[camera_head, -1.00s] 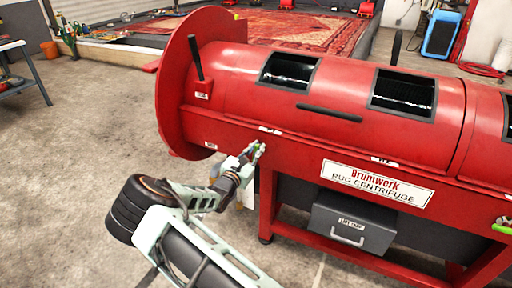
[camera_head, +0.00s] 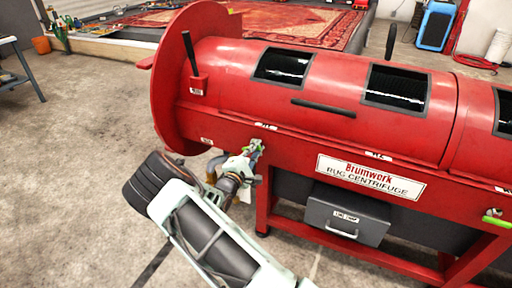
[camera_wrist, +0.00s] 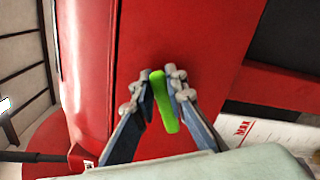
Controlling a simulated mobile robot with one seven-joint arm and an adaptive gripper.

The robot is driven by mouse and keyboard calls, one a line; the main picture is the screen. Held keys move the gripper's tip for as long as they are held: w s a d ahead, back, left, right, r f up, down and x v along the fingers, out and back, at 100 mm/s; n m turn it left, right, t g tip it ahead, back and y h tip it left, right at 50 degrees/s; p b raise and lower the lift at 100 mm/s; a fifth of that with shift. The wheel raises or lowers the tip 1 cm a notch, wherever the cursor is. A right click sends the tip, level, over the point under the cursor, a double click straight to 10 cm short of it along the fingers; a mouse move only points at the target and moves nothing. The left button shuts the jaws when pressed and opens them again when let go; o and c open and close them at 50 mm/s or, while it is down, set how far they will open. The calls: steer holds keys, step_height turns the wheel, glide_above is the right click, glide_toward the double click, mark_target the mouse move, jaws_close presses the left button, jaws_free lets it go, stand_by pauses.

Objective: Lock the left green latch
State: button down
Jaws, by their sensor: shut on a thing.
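The left green latch (camera_wrist: 163,103) is a bright green bar on the red front of the rug centrifuge (camera_head: 330,65). In the wrist view it lies between the two fingers of my gripper (camera_wrist: 162,92), which are closed on it. In the head view my gripper (camera_head: 254,148) is at the lower left of the drum, below a small white label, and mostly hides this latch. Another green latch (camera_head: 495,221) shows at the right edge of the head view.
A grey drawer box (camera_head: 346,217) hangs under the centrifuge, right of my arm. A black lever (camera_head: 188,50) stands at the drum's left end. A work table (camera_head: 20,60) is at the far left. The concrete floor on the left is clear.

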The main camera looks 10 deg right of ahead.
steer(key=m, duration=0.2)
steer(key=f+m+b, duration=0.1)
steer(key=m, duration=0.2)
steer(key=shift+s+f, duration=0.1)
stand_by(0.6)
steer(key=c, duration=1.9)
jaws_free()
steer(key=shift+c, duration=0.2)
steer(key=v, duration=1.2)
